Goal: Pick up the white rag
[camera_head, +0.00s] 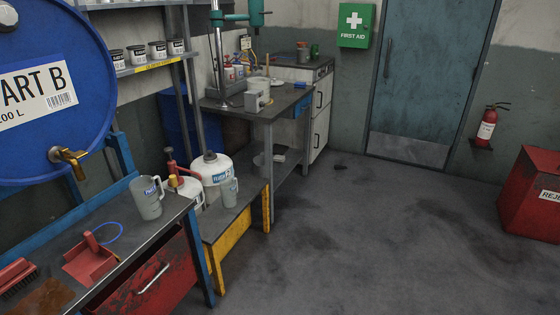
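I cannot make out a white rag for certain. A small pale thing (279,157) lies on the lower shelf of the grey workbench (290,102), too small and dim to identify. Neither of my grippers is in view.
A blue drum (40,130) with a brass tap stands left, above a bench with a jug (147,198), red dustpan (90,260) and brush (14,278). A white container (211,172) sits on a yellow-framed stand. A red bin (530,195) is right; the middle floor is clear.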

